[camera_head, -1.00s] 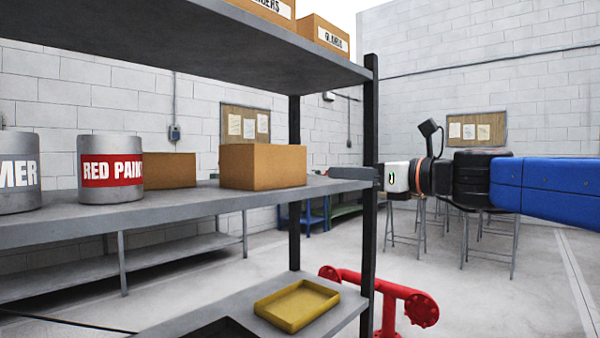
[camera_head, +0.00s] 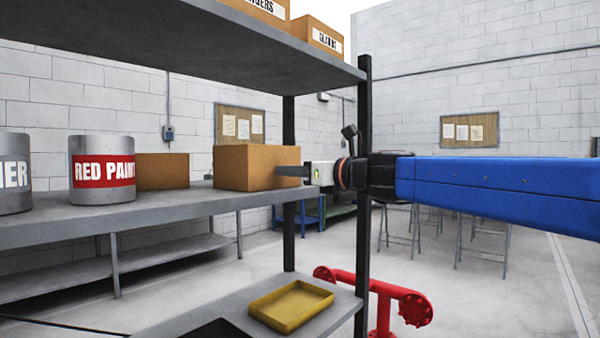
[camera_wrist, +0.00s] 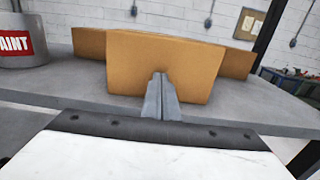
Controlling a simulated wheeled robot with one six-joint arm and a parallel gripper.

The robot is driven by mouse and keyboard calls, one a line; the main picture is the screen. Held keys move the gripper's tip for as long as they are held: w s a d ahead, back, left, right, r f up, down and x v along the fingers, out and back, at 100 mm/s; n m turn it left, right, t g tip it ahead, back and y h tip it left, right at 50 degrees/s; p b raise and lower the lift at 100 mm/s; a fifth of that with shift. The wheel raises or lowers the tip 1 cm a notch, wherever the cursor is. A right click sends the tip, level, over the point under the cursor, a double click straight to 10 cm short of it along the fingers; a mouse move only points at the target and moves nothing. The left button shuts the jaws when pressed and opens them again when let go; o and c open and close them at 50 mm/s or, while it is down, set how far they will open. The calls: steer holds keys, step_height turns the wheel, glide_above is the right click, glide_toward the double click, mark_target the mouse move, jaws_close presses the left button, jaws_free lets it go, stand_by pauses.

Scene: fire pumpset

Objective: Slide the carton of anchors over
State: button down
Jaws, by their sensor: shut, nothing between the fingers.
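A plain brown carton (camera_head: 240,167) stands on the middle shelf (camera_head: 170,208) towards its right end. I see no label on its visible sides, so I cannot tell whether it holds the anchors. My gripper (camera_head: 283,171) is shut and empty, reaching in from the right with its fingertips at the carton's right side. In the wrist view the shut fingers (camera_wrist: 160,82) point at the face of the carton (camera_wrist: 135,60), overlapping its lower middle. I cannot tell whether they touch it.
A second brown carton (camera_head: 163,171) stands further back. A red paint can (camera_head: 101,170) and another can (camera_head: 14,172) stand to the left. A black post (camera_head: 363,240) is by my arm. A yellow tray (camera_head: 291,306) lies on the lower shelf.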

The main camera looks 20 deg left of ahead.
mark_target(267, 170)
steer(key=shift+w+a, duration=0.1)
steer(key=shift+a, duration=0.15)
steer(key=shift+a, duration=0.1)
steer(key=x, duration=2)
steer(key=shift+w+a, duration=0.3)
steer(key=shift+d, duration=0.25)
steer(key=v, duration=1.3)
steer(key=shift+s+d, duration=0.2)
steer(key=shift+s, duration=0.1)
